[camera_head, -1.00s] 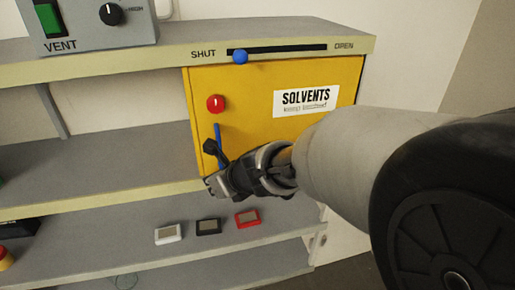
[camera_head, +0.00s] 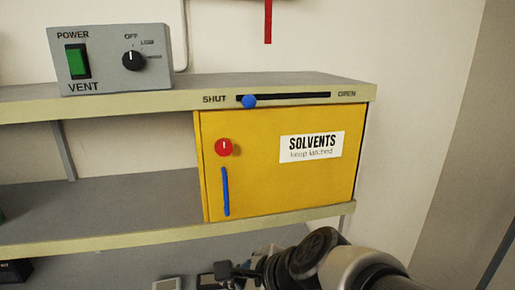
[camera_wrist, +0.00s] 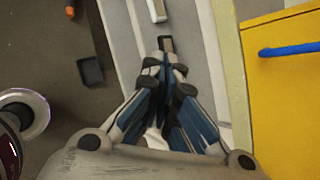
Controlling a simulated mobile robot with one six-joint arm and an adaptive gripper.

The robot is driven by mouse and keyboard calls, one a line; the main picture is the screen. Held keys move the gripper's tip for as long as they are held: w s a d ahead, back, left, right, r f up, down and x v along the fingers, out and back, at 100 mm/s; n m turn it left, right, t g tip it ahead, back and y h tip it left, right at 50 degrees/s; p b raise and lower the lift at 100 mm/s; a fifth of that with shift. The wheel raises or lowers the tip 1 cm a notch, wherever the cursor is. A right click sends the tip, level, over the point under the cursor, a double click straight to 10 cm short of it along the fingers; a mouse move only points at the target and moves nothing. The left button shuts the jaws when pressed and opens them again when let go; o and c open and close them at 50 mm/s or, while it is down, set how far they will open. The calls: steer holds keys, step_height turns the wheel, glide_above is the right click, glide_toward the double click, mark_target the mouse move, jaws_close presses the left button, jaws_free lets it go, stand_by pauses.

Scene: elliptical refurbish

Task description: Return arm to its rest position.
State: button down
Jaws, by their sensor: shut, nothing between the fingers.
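My gripper (camera_head: 226,272) is at the bottom of the head view, below the yellow solvents cabinet (camera_head: 270,190) and apart from it. In the wrist view my gripper (camera_wrist: 166,68) has its fingers together with nothing between them. The cabinet door looks closed. Its blue handle (camera_head: 225,191) stands upright below the red knob (camera_head: 224,147). The handle also shows in the wrist view (camera_wrist: 290,49) at the right. Most of my arm is cut off by the lower edge of the head view.
A slider with a blue knob (camera_head: 249,101) sits near SHUT on the shelf edge. A grey VENT box (camera_head: 110,75) stands on the top shelf. A black tray (camera_wrist: 90,71) lies on the floor.

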steer(key=s+d+f+n+h+b, duration=0.2)
steer(key=s+d+f+n+b, duration=0.3)
steer(key=d+f+n+b, duration=0.1)
steer(key=s+d+f+n+g+h+b, duration=0.1)
steer(key=s+d+f+n+b, duration=0.4)
steer(key=f, duration=0.6)
steer(key=s+d+f+n+h+b, duration=0.3)
steer(key=s+d+f+n+b, duration=0.2)
steer(key=b, duration=0.5)
step_height(320, 180, down, 4)
steer(key=d+n, duration=0.2)
steer(key=n, duration=0.1)
steer(key=shift+s+r+g, duration=0.15)
steer(key=shift+r+g, duration=0.1)
steer(key=shift+g, duration=0.15)
steer(key=shift+d, duration=0.1)
